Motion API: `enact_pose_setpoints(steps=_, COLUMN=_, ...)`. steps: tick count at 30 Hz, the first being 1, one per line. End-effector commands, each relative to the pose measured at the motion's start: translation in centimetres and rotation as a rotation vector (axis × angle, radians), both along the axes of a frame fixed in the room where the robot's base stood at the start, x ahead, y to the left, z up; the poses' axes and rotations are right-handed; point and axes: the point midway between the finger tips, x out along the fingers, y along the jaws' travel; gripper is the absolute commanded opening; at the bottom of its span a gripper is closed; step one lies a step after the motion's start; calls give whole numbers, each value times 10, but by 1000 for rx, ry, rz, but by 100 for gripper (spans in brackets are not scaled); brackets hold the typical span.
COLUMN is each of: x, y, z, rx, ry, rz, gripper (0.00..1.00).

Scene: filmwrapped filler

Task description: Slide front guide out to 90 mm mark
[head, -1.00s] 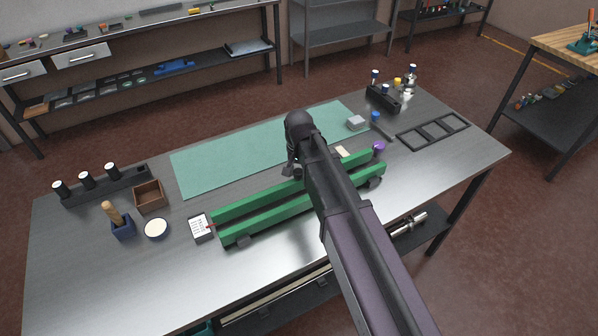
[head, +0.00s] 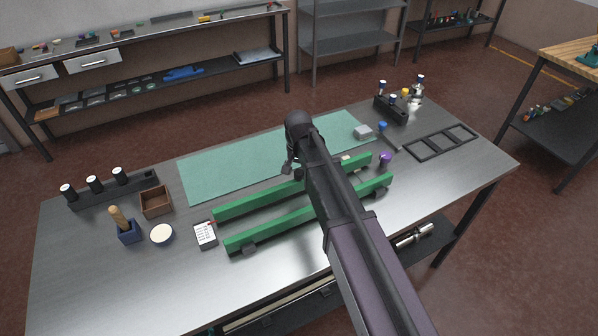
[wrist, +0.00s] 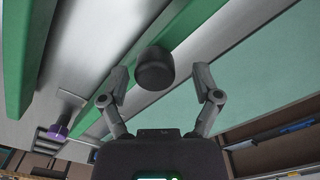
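The front guide (head: 290,222) is a long green bar nearer the table's front edge; it also shows at the left of the wrist view (wrist: 17,60). A parallel green back guide (head: 255,205) lies behind it with a gap between them. My gripper (head: 289,167) is near the back guide, partly hidden by my arm, which also covers the middle of both bars. In the wrist view my gripper (wrist: 163,92) is open, its fingers apart on either side of a dark round knob (wrist: 155,68) without visibly touching it. No millimetre scale is readable.
A purple knob (head: 385,158) is at the guides' right end. A white printed card (head: 205,234) lies at their left end, near a round dish (head: 162,234). A green mat (head: 225,170) lies behind. A black frame (head: 440,142) is at right. The front-left table is clear.

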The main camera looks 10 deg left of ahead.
Motion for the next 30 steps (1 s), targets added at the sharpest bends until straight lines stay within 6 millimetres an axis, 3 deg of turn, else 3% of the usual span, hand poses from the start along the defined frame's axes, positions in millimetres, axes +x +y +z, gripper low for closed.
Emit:
enact_pose_setpoints(steps=17, x=-6, y=-4, z=0, rx=-2, ry=2, rz=0, gripper=82)
enact_pose_setpoints(steps=30, x=-39, y=-28, z=6, rx=-2, ry=2, rz=-1, gripper=82)
